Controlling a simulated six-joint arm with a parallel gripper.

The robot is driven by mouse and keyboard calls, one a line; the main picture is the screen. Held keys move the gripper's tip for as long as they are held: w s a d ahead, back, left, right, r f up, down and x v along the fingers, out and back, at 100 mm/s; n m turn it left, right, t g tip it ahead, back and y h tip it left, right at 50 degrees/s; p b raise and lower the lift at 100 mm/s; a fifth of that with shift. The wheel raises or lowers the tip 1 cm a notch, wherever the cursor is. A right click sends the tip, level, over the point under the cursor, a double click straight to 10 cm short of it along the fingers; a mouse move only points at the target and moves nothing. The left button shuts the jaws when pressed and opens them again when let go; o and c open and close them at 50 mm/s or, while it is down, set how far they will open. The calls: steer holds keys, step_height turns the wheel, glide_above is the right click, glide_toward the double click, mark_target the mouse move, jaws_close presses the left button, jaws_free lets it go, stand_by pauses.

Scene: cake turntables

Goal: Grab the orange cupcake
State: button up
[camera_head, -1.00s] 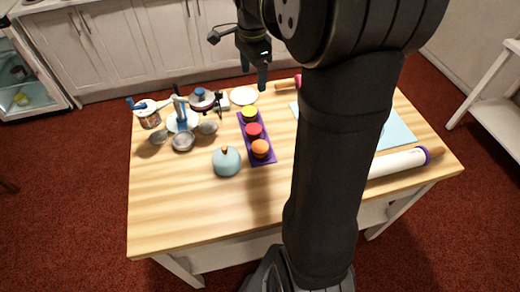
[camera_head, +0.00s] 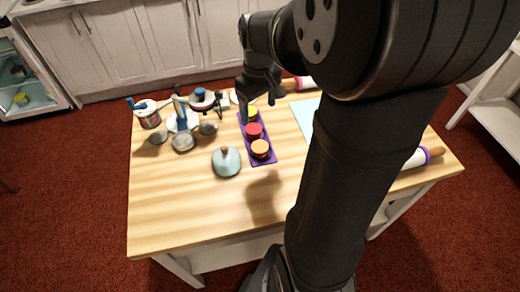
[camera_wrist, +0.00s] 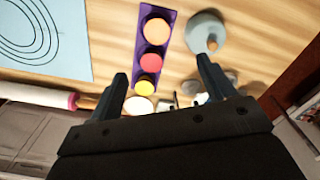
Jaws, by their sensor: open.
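The orange cupcake (camera_head: 260,148) sits at the near end of a purple tray (camera_head: 263,160) on the wooden table. A red cupcake (camera_head: 254,130) is in the middle and a yellow cupcake (camera_head: 252,112) at the far end. In the wrist view the orange cupcake (camera_wrist: 156,31) is at the top centre, beyond the red one. My gripper (camera_head: 258,108) is above the far end of the tray. In the wrist view its two fingers (camera_wrist: 162,80) are spread apart and empty, with the yellow cupcake showing between them.
A pale blue domed lid (camera_head: 227,163) with a knob stands left of the orange cupcake. Pots, cups and utensils (camera_head: 184,125) crowd the back left. A pale blue mat (camera_head: 303,117) and a rolling pin (camera_head: 418,158) lie to the right. The table's front left is clear.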

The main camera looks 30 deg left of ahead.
glide_above(260, 147)
steer(key=f, duration=1.2)
steer(key=shift+s+d+f, duration=0.1)
steer(key=shift+s+f, duration=0.05)
steer(key=shift+s, duration=0.25)
steer(key=shift+w+f, duration=0.2)
steer(key=shift+f, duration=1.1)
steer(key=shift+w+f, duration=0.2)
steer(key=shift+f, duration=1.1)
steer(key=c, duration=1)
steer(key=shift+c, duration=0.3)
